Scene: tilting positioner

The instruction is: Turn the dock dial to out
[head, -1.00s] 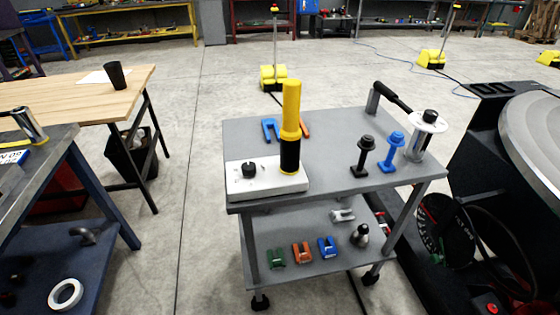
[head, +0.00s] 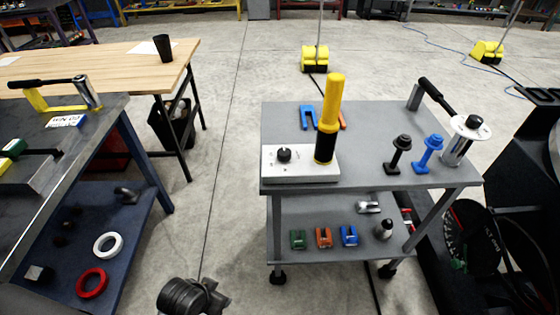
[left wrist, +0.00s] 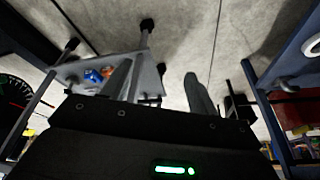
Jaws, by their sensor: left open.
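The dock is a white box (head: 265,166) on the front left of the grey cart's top. A black dial (head: 284,155) sits on its left part; its pointer and any marking are too small to read. A yellow and black cylinder (head: 330,115) stands upright at the dock's right end. My left gripper (head: 212,296) shows at the bottom edge of the head view, low and left of the cart, well apart from the dial. In the left wrist view its two fingers (left wrist: 158,78) are spread with nothing between them. My right gripper is out of view.
The cart top (head: 365,170) also carries black and blue bolt-like pieces (head: 428,153), a blue clip (head: 307,117) and a handled metal device (head: 460,140). Its lower shelf (head: 335,265) holds small coloured blocks. A dark workbench (head: 60,165) stands left. Bare floor lies between.

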